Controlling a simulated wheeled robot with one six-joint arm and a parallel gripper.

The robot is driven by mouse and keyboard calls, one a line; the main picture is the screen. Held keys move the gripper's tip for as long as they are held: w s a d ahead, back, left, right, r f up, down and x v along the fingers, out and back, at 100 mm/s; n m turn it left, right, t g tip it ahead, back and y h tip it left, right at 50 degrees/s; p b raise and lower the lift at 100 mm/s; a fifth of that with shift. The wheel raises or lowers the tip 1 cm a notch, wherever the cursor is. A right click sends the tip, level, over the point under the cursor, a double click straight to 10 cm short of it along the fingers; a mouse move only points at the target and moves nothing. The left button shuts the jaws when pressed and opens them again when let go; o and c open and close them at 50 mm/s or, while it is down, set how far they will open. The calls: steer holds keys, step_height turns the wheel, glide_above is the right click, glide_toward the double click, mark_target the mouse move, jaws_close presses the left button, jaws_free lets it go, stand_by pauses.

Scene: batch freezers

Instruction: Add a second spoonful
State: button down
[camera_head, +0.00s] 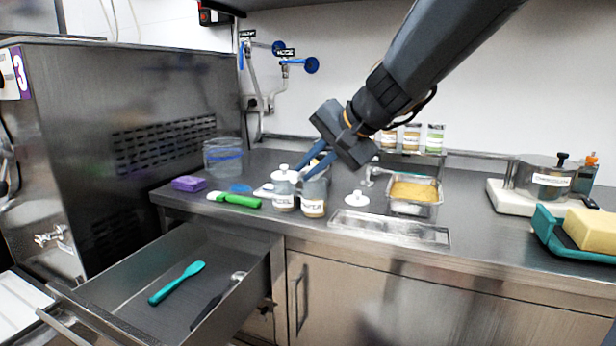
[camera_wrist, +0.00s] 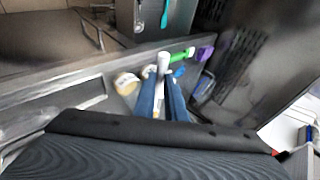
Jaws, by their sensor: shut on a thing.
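My gripper (camera_head: 304,172) has its blue fingers over the open jar (camera_head: 314,198) on the counter. The fingers also show in the wrist view (camera_wrist: 163,95). A labelled jar with a white lid (camera_head: 284,190) stands just left of the open jar. A loose white lid (camera_head: 356,199) lies to the right. A steel pan (camera_head: 413,210) with tan, grainy contents stands farther right. The inside of the open jar is hidden.
A drawer (camera_head: 215,245) is open, holding a teal spatula (camera_head: 177,283) and a dark-handled utensil (camera_head: 217,300). A green-handled tool (camera_head: 238,200), purple sponge (camera_head: 188,184) and clear container (camera_head: 223,157) lie left. A scale (camera_head: 515,196) stands right. Several spice jars stand behind.

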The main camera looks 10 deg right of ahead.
steer(key=shift+s+d+f+m+t+y+b, duration=0.15)
steer(key=shift+d+f+t+y+b, duration=0.35)
steer(key=shift+b, duration=2.75)
steer(key=shift+s+a+f+m+t+y+b, duration=0.25)
steer(key=shift+t+y+b, duration=0.5)
steer(key=shift+b, duration=2.5)
steer(key=t+y+b, duration=0.1)
steer(key=f+t+y+b, duration=0.1)
steer(key=b, duration=0.1)
steer(key=shift+d+f+m, duration=0.15)
steer(key=shift+d+m, duration=0.15)
steer(key=shift+d, duration=0.1)
steer(key=shift+s, duration=0.1)
